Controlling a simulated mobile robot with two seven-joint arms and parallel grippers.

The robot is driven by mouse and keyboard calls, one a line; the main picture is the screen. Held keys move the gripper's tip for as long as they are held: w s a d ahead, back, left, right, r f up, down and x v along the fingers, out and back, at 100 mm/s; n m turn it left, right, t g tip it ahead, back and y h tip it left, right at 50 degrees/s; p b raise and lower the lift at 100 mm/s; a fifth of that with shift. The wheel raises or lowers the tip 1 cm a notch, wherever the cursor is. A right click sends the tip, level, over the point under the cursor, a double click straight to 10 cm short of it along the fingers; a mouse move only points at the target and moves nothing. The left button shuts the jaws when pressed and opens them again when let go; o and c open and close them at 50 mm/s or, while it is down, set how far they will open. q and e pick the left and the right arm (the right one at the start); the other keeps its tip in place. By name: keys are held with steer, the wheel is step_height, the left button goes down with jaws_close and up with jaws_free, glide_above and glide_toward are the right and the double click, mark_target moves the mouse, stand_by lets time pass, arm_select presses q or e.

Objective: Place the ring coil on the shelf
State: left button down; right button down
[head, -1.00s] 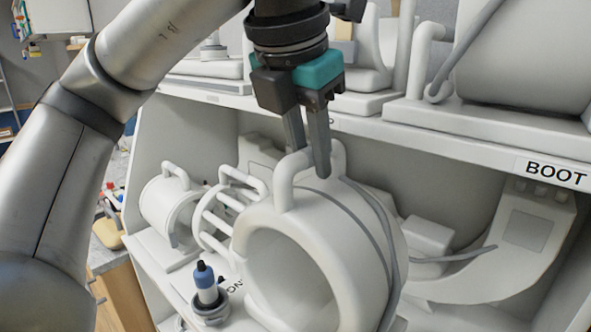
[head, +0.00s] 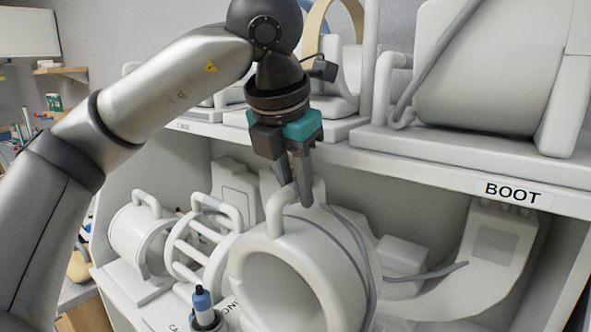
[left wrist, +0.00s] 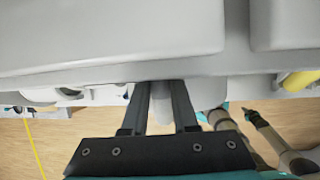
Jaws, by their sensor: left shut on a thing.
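The ring coil, a thick white ring (head: 255,258) with a loop handle on top, stands upright in front of the lower shelf bay in the head view. My left gripper (head: 303,198) comes down from above and is shut on the loop handle, its dark fingers at the handle's right part. In the left wrist view, the left gripper (left wrist: 158,90) points toward white shelf surfaces; what lies between its fingers is hard to make out. The shelf (head: 420,165) has a white upper board with a "BOOT" label.
A white cage coil (head: 200,240) and a cylindrical coil (head: 135,240) stand left of the ring. A curved white piece (head: 480,260) with a grey cable is at right. The upper shelf holds large white coils (head: 480,70).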

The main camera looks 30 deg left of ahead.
arm_select(q)
steer(key=shift+w+f, duration=0.1)
steer(key=shift+f, duration=0.15)
steer(key=shift+f+b, duration=0.3)
steer(key=shift+b, duration=0.2)
steer(key=shift+f, duration=0.2)
steer(key=c, duration=0.7)
jaws_free()
steer(key=shift+f, duration=0.1)
